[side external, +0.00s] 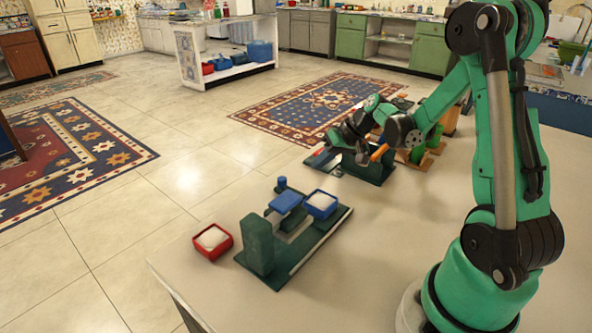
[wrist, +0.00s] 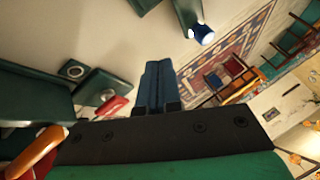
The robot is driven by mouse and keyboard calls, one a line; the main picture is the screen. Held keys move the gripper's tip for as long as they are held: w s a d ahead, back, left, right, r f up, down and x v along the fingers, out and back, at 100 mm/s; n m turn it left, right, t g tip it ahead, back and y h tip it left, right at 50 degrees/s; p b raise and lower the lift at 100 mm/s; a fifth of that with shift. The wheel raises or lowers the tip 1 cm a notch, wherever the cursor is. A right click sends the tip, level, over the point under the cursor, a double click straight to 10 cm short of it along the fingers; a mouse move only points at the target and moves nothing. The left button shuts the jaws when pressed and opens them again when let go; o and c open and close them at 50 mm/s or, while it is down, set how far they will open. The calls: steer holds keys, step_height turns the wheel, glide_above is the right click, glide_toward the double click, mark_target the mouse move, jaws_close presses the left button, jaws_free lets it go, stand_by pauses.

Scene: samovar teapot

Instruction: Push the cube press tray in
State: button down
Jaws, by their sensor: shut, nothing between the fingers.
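The press at the back of the table is a dark green device (side external: 372,168) with an orange handle (side external: 379,152). A flat dark piece with a red edge (side external: 318,158) lies at its left side; I cannot tell for certain whether this is the tray. In the wrist view, green blocks (wrist: 103,86), a red part (wrist: 110,107) and the orange handle (wrist: 38,152) show at the left. My gripper (wrist: 158,72) is shut and empty, its two dark blue fingers together, to the right of these parts. In the side view my gripper (side external: 336,138) is small and partly merges with the press.
A second green device (side external: 262,245) with blue trays (side external: 321,205) stands nearer on the table. A red tray of white stuff (side external: 212,240) sits beside it. More green and orange items (side external: 418,155) stand right of the press. The table's front middle is clear.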

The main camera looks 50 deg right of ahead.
steer(key=x, duration=0.3)
steer(key=shift+w+a, duration=0.3)
steer(key=shift+a, duration=0.3)
steer(key=shift+w+a, duration=0.25)
steer(key=shift+a, duration=0.4)
steer(key=shift+w+a, duration=0.25)
steer(key=shift+a, duration=0.3)
steer(key=shift+a+r, duration=0.1)
steer(key=shift+a, duration=1.85)
